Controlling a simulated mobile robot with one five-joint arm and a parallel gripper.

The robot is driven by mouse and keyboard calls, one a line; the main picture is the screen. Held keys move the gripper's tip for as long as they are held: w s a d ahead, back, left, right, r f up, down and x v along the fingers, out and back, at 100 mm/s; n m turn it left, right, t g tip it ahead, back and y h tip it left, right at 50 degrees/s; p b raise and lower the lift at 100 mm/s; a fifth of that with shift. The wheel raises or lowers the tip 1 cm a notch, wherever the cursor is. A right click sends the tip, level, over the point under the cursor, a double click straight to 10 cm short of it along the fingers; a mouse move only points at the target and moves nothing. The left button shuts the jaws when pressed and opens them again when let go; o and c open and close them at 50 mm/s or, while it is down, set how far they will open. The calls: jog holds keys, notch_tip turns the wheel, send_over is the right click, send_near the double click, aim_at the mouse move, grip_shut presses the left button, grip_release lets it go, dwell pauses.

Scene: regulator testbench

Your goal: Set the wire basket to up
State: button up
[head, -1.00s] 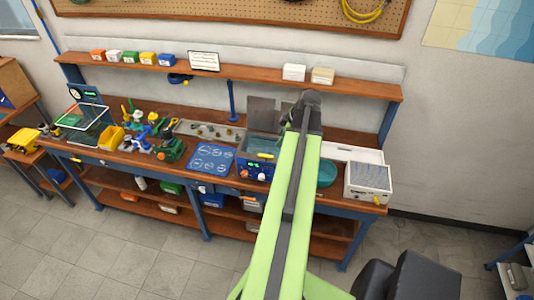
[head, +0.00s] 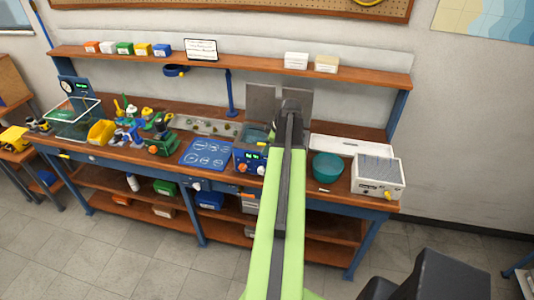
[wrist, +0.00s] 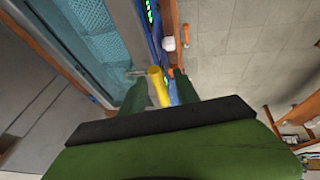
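The wire basket (wrist: 88,18) shows in the wrist view as a blue-tinted mesh inside the grey-rimmed tank, at upper left; it appears to sit down in the tank. A yellow handle (wrist: 158,88) on a short metal bar stands at the tank's front edge. My gripper (wrist: 157,90) has its green fingers apart, one on each side of the yellow handle, with narrow gaps showing.
A teal bowl (head: 327,167) and a white box with a grey top (head: 377,177) stand right of the tank. A blue mat (head: 207,154) lies to its left. Raised grey panels (head: 261,104) stand behind it. The floor in front is clear.

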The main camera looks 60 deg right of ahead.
grip_shut()
dwell(0.3)
dwell(1.2)
